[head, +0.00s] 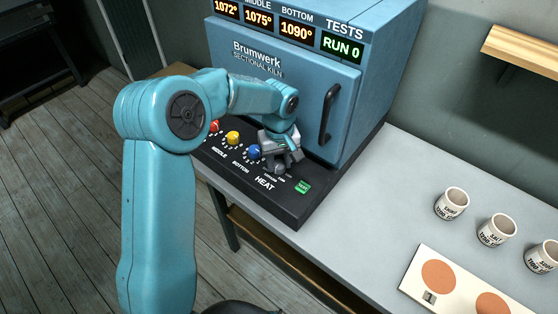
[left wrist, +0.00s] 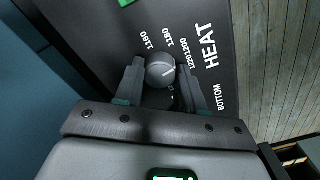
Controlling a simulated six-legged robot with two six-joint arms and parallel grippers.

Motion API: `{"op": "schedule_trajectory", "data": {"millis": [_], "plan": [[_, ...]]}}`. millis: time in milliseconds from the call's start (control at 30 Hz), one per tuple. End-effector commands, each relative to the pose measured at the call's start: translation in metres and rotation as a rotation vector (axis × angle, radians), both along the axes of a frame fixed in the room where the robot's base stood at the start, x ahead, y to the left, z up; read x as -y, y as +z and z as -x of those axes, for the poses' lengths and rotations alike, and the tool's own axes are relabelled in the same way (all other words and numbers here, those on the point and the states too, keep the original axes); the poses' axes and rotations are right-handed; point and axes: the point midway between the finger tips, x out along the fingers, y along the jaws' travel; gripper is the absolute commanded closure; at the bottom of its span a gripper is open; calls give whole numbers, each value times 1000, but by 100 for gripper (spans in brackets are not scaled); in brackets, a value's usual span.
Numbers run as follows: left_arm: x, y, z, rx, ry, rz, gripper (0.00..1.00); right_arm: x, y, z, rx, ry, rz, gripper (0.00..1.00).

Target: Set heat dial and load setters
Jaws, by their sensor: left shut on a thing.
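The heat dial (left wrist: 160,70) is a grey round knob with a pale mark, beside printed numbers from 1160 upward and the word HEAT in the left wrist view. My left gripper (head: 281,163) is shut on it at the kiln's front panel; its two fingers (left wrist: 158,88) sit on either side of the knob. The exact number the mark points to is unclear. The blue kiln (head: 290,85) has its door shut and shows 1072°, 1075°, 1090° and RUN 0. A white board (head: 411,283) with terracotta discs and a label 1 lies at lower right. My right gripper is not in view.
Three pale lettered cups stand on the grey table at right: one nearest (head: 452,203), one middle (head: 497,231), one at the edge (head: 543,256). Red (head: 213,126), yellow (head: 233,138) and blue (head: 254,152) knobs line the panel. A green button (head: 303,187) is close to my gripper.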

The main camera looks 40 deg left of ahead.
Motion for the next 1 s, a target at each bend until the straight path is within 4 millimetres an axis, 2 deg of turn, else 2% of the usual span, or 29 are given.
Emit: {"op": "schedule_trajectory", "data": {"millis": [1000], "plan": [[-1,0,-1,1,-897,-3,92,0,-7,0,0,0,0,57]]}}
